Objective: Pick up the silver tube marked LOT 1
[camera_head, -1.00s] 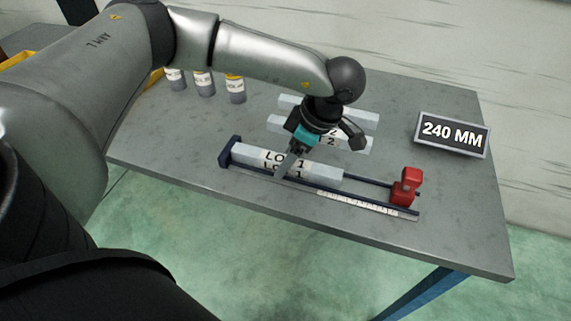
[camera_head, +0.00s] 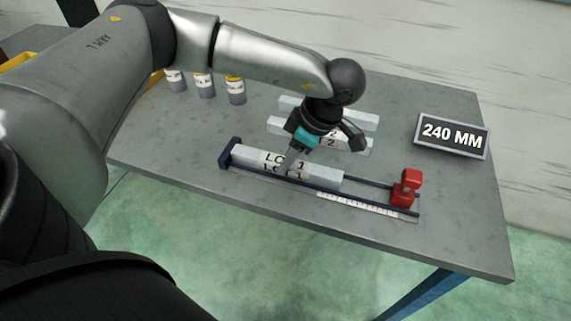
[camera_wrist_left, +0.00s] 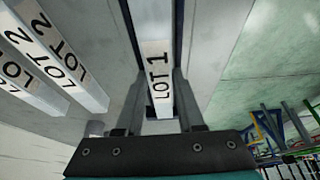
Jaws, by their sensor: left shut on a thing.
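The silver tube marked LOT 1 (camera_head: 325,178) is a long square bar lying in a dark measuring rig on the table. It also shows in the left wrist view (camera_wrist_left: 152,30), running away from between the fingers. My left gripper (camera_head: 287,167) reaches down over the tube near its label and is shut on it. In the left wrist view its two fingers (camera_wrist_left: 159,105) stand on either side of the tube. The tube rests along the rig and looks level. My right gripper is not in view.
The rig has a dark end block (camera_head: 229,153), a red stop (camera_head: 406,187) and a white scale (camera_head: 358,203). LOT 2 tubes (camera_head: 360,143) lie behind it. Several capped bottles (camera_head: 236,91) stand at the back left. A 240 MM sign (camera_head: 452,135) stands at the right.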

